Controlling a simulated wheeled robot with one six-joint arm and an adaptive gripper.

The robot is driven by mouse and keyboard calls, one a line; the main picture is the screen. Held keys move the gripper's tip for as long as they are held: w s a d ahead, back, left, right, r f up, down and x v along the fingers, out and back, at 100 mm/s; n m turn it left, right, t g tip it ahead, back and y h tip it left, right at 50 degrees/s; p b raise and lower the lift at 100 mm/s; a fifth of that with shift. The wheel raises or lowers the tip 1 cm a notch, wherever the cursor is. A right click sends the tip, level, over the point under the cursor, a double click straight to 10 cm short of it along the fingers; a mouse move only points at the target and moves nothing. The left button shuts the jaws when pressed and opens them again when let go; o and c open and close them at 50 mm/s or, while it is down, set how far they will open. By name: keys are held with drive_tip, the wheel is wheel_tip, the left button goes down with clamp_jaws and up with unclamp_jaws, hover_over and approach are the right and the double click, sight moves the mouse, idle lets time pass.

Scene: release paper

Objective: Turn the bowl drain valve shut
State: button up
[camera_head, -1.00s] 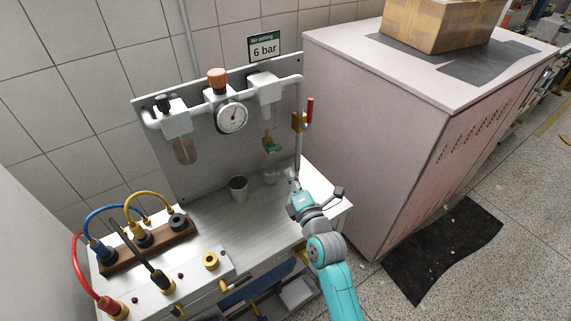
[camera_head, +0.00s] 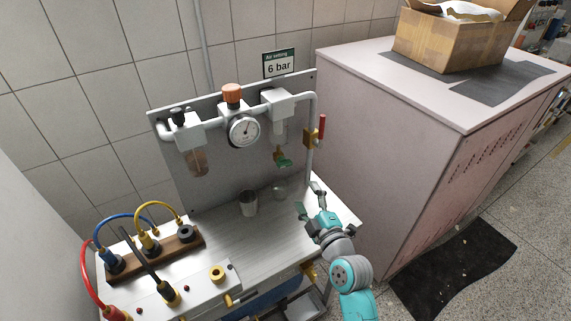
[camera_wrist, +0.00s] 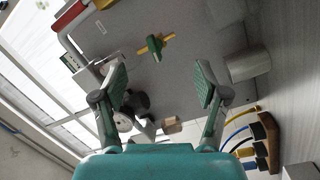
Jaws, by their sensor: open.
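The bowl drain valve has a green handle (camera_head: 285,162) on a small brass body and hangs below the right bowl on the grey panel. It also shows in the wrist view as a green handle (camera_wrist: 154,47) with brass, ahead of and between the fingers. The handle's exact angle is hard to read. My gripper (camera_head: 307,196) is open and empty, below and right of the valve and apart from it. In the wrist view both fingers of my gripper (camera_wrist: 160,78) are spread wide.
A red-handled brass valve (camera_head: 321,127) is on the pipe right of the drain valve. A metal cup (camera_head: 248,204) and a clear glass (camera_head: 279,192) stand on the bench below. A pink-grey cabinet (camera_head: 400,130) rises close on the right.

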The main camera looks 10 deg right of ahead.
sight(287, 165)
drive_tip(key=w+a+r+m+y, duration=0.1)
drive_tip(key=w+m, duration=0.3)
drive_tip(key=w+a+r+m+y, duration=0.1)
drive_tip(key=w+m, duration=0.3)
drive_tip(key=w+a+r+m+g, duration=0.1)
drive_tip(key=w+m, duration=0.3)
drive_tip(key=shift+a+y, duration=0.3)
drive_tip(key=shift+y, duration=0.1)
idle(0.3)
drive_tip(key=shift+s, duration=0.1)
drive_tip(key=c, duration=1.2)
drive_tip(key=shift+o, duration=0.2)
drive_tip(key=shift+n, duration=0.7)
